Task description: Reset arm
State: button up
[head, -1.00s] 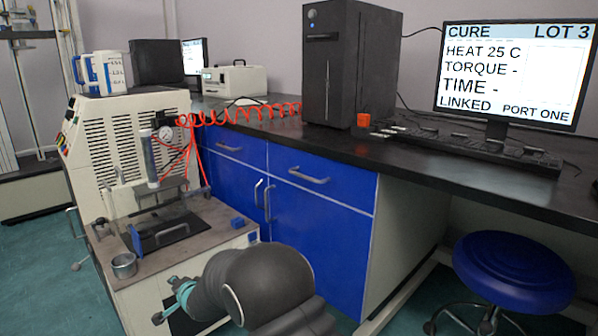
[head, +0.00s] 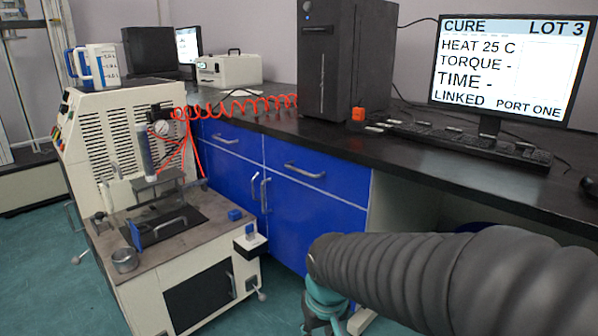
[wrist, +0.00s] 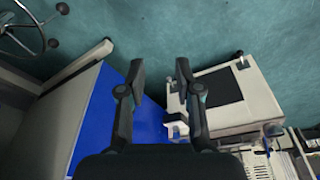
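My gripper (wrist: 160,80) shows in the wrist view with its two dark fingers apart and nothing between them. It hangs above the floor, between the blue cabinet (wrist: 140,125) and the rheometer's white lower body (wrist: 262,98). In the head view my arm reaches in from the right edge at the bottom, and my gripper's fingers are not clear there. The rheometer (head: 120,150) stands at the left, with a grey cylinder and gauge above its work plate (head: 205,238). A small metal cup (head: 125,260) sits on the plate's front left.
A stool base (wrist: 30,32) shows in the wrist view. Teal floor (head: 60,295) is open at the lower left.

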jog(key=s+d+r+m+t+p, duration=0.3)
jog(key=s+d+r, duration=0.8)
jog(key=shift+d+r+h, duration=0.3)
jog(key=shift+d+r, duration=0.05)
jog(key=shift+r, duration=0.05)
